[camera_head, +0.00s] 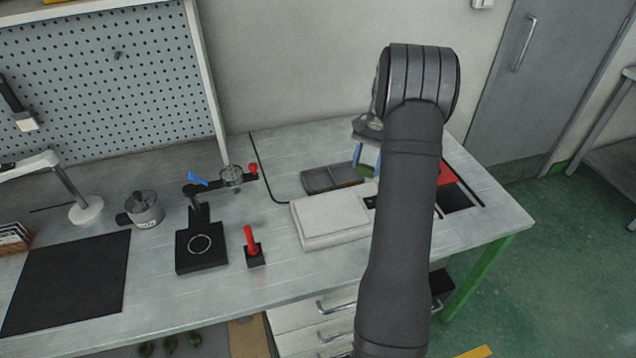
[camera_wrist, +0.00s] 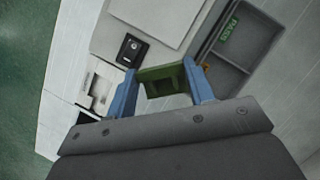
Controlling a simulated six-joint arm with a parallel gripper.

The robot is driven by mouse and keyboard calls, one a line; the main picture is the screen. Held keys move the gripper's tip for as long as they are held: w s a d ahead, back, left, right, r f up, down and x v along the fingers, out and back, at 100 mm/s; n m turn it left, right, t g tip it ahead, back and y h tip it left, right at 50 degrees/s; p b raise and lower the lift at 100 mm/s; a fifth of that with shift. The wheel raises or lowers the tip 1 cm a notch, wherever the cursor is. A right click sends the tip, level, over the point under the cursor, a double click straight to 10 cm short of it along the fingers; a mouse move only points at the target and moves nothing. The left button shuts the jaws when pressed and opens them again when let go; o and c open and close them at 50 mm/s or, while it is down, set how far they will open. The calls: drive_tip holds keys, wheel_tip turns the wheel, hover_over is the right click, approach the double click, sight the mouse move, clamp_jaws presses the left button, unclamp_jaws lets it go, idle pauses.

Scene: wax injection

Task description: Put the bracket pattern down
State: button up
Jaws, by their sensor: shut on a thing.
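The bracket pattern (camera_wrist: 160,74) is a green block with a square recess. In the wrist view, my gripper (camera_wrist: 164,84) is shut on it, with one blue finger at each side. In the head view my gripper (camera_head: 367,162) is beyond the white box, partly hidden by my own arm, and only a bit of green shows by its fingers. The grey tray (camera_wrist: 245,58) with a green PASS label lies to the right of the pattern in the wrist view. I cannot tell the height of the pattern above the bench.
A white box (camera_head: 330,222) with a black switch (camera_wrist: 132,50) stands beside the grey tray (camera_head: 318,180). A red bin (camera_head: 446,174) is at the right. A red-handled tool (camera_head: 251,243), a black stand (camera_head: 201,248) and a metal pot (camera_head: 146,210) stand at the left.

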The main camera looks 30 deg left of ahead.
drive_tip(key=n, duration=0.1)
drive_tip(key=a+r+n+h, duration=0.1)
drive_tip(key=n, duration=0.1)
drive_tip(key=a+n+h, duration=0.1)
drive_tip(key=n, duration=0.1)
drive_tip(key=shift+s+a+r, duration=0.1)
drive_tip(key=shift+s+r, duration=0.2)
drive_tip(key=a+f, duration=0.2)
drive_tip(key=a, duration=0.2)
drive_tip(key=a+f, duration=0.2)
drive_tip(key=a, duration=0.1)
drive_tip(key=a+f, duration=0.3)
drive_tip(key=a, duration=0.1)
drive_tip(key=shift+s+a, duration=0.35)
drive_tip(key=shift+f, duration=1.9)
drive_tip(key=shift+f, duration=0.15)
drive_tip(key=o, duration=0.6)
drive_tip(key=shift+o, duration=0.3)
drive_tip(key=v, duration=1.2)
drive_tip(key=shift+s, duration=0.2)
